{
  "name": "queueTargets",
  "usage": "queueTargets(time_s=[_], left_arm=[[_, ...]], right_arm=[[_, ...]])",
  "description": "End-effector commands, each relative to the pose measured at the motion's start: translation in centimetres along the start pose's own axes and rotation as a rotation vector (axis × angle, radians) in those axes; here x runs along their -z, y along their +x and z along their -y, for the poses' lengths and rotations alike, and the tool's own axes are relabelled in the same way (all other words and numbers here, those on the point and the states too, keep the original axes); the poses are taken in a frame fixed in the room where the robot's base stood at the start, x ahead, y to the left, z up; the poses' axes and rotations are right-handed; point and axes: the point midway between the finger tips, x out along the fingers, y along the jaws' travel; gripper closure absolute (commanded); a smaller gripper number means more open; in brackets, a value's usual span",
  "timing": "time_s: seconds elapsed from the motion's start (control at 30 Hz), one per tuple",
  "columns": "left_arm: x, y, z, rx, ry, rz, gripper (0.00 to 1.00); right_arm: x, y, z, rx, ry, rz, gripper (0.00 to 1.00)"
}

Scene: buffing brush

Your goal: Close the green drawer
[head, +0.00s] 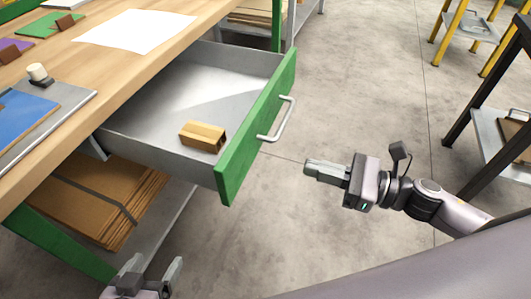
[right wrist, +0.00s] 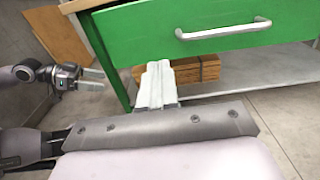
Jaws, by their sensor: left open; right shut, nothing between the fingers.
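The green drawer (head: 258,128) stands pulled out from under the wooden workbench, with a silver bar handle (head: 277,120) on its front. A small tan wooden block (head: 202,136) lies inside it. My right gripper (head: 308,170) is shut and empty, to the right of the drawer front and apart from it in the head view. In the right wrist view my right gripper (right wrist: 158,66) points at the lower part of the green front (right wrist: 160,35), left of the handle (right wrist: 225,30). My left gripper (head: 155,268) is open and empty, below the drawer at the bottom edge of the head view.
The workbench top (head: 120,60) carries a white sheet (head: 135,30), a blue panel (head: 22,115) and small parts. Flat cardboard (head: 95,195) lies on the shelf beneath. A dark-framed rack (head: 490,130) stands at right. The floor before the drawer is clear.

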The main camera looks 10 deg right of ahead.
Motion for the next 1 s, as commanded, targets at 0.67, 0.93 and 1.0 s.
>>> queueTargets(time_s=[0.67, 0.93, 1.0], left_arm=[[-0.2, -0.1, 0.2, 0.005, -0.006, 0.012, 0.20], [-0.5, -0.1, 0.5, 0.011, -0.008, 0.018, 0.20], [-0.5, -0.1, 0.5, 0.012, -0.008, 0.018, 0.20]], right_arm=[[-0.1, 8.4, 0.0, 0.000, 0.001, 0.002, 1.00], [0.0, 10.5, 0.0, 0.000, 0.002, 0.000, 1.00], [0.0, 10.6, 0.0, 0.000, 0.002, 0.000, 1.00]])
